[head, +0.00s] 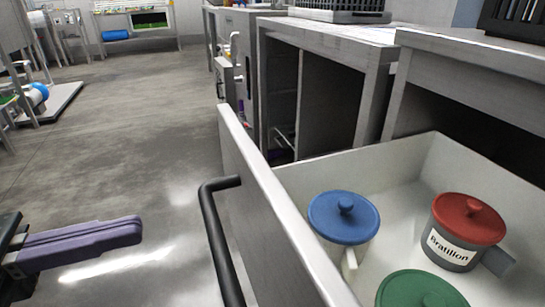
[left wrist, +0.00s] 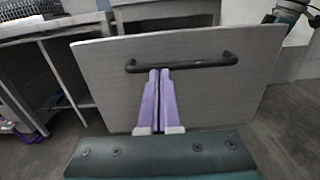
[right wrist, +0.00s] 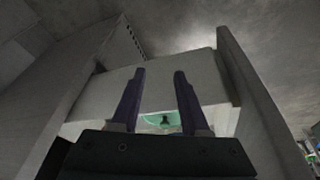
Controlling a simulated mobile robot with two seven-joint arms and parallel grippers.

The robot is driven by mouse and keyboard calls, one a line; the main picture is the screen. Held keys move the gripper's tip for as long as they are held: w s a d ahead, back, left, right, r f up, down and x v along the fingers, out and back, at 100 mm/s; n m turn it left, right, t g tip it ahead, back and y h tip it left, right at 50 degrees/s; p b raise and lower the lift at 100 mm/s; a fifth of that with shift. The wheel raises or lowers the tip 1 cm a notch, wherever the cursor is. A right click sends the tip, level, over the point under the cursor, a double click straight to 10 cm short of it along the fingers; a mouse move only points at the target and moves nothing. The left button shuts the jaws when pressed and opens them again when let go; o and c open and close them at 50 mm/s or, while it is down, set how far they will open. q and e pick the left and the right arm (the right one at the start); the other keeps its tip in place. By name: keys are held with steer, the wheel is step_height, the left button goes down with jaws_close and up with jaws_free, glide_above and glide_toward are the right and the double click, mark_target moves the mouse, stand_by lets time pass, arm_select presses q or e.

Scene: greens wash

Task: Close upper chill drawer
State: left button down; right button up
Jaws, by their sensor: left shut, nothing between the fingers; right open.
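The upper chill drawer (head: 262,205) stands pulled out from the steel counter, with its grey front panel facing left and a black bar handle (head: 219,235). Inside it are a blue-lidded pot (head: 343,218), a red-lidded pot labelled "Bratillon" (head: 468,220) and a green-lidded pot (head: 420,290). My left gripper (head: 138,230) is shut and empty, out in front of the panel and apart from it in the head view. In the left wrist view its purple fingers (left wrist: 158,75) point at the panel (left wrist: 200,100) near the handle (left wrist: 180,63). My right gripper (right wrist: 157,75) is open, with a green lid (right wrist: 162,120) beyond its fingers.
The steel counter (head: 330,32) runs back with open bays beneath it and a dark crate (head: 340,12) on top. A low platform (head: 55,103) lies at the far left. The concrete floor (head: 130,120) left of the drawer is mostly clear.

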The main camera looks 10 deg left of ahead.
mark_target(254, 198)
arm_select(q)
steer(key=x, duration=1)
steer(key=shift+w+d+b, duration=0.1)
steer(key=shift+w+b, duration=0.1)
steer(key=shift+b, duration=0.1)
steer(key=shift+w+d, duration=0.1)
steer(key=shift+d, duration=0.1)
arm_select(e)
steer(key=shift+f, duration=0.35)
steer(key=shift+a, duration=0.1)
